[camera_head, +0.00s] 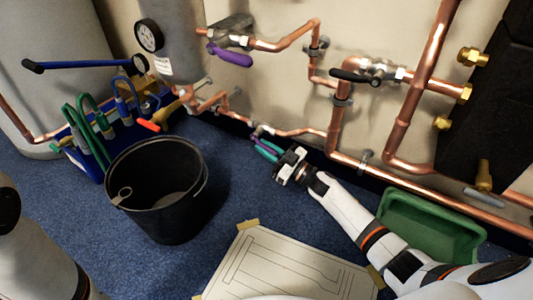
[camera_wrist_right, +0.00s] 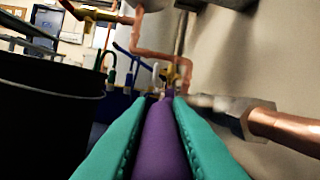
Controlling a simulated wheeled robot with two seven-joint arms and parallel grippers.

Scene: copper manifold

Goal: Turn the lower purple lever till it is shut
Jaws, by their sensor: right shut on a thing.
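The lower purple lever (camera_wrist_right: 162,140) lies lengthwise between the two teal fingers of my right gripper (camera_wrist_right: 160,125) in the right wrist view. In the head view my right gripper (camera_head: 267,151) is low by the wall, at the lower copper pipe, shut on the lever. Its fingers hide most of the lever there. The lower valve (camera_head: 262,131) sits on the pipe just behind the fingertips. How far the lever is turned is hard to tell. The upper purple lever (camera_head: 230,56) hangs higher on the wall, apart from the gripper. My left gripper is not in view.
A black bucket (camera_head: 158,222) stands on the blue carpet left of my right gripper. A green tray (camera_head: 425,228) lies right of my right forearm. A black-handled valve (camera_head: 360,75) and copper pipes are above. A taped paper drawing (camera_head: 285,268) lies in front.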

